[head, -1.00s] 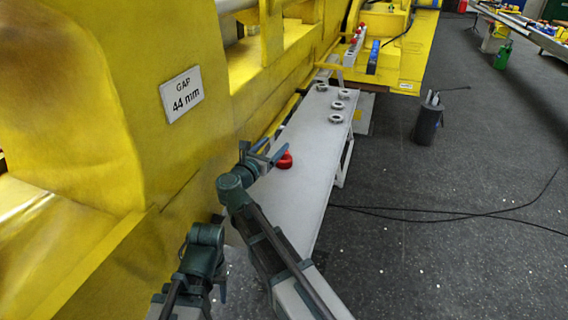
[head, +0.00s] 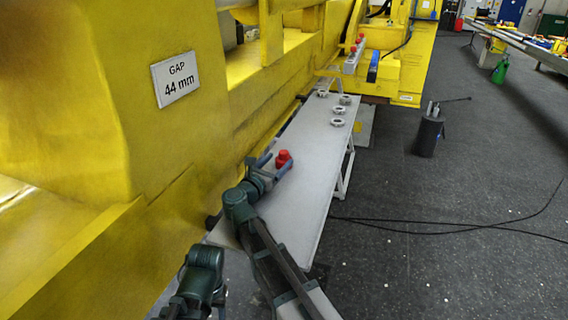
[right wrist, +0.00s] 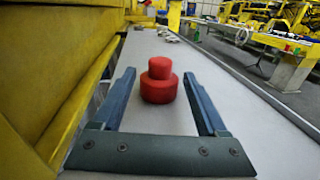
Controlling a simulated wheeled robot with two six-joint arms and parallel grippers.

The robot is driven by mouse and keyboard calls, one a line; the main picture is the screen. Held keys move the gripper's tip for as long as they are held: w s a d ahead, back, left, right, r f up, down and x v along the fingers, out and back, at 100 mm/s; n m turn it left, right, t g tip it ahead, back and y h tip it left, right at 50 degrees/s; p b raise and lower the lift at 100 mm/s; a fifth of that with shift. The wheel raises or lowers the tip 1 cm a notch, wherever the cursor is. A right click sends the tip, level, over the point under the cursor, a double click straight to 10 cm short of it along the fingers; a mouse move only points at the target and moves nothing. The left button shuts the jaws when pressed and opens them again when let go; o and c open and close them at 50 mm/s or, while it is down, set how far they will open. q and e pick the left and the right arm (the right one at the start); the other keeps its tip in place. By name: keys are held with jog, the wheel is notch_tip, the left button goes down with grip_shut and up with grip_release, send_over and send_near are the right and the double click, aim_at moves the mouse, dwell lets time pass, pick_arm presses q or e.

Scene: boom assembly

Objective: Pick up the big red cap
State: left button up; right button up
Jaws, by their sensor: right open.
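The big red cap (head: 283,158) stands upright on the grey bench (head: 300,205). In the right wrist view the red cap (right wrist: 158,82) shows a wide lower part and a narrower top. My right gripper (head: 280,163) is open, with its fingers on either side of the cap. In the right wrist view the fingers of the right gripper (right wrist: 160,90) are spread wide, with a gap on each side of the cap. My left arm is at the bottom left of the head view; its fingertips cannot be made out clearly.
Several metal rings (head: 338,122) lie on the far end of the bench. A yellow machine wall (head: 110,180) with a "GAP 44 mm" sign (head: 175,78) runs along the left.

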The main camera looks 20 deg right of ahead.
aim_at(282, 157)
jog(key=shift+x, duration=2.5)
jog(key=shift+s+r, duration=0.1)
grip_shut()
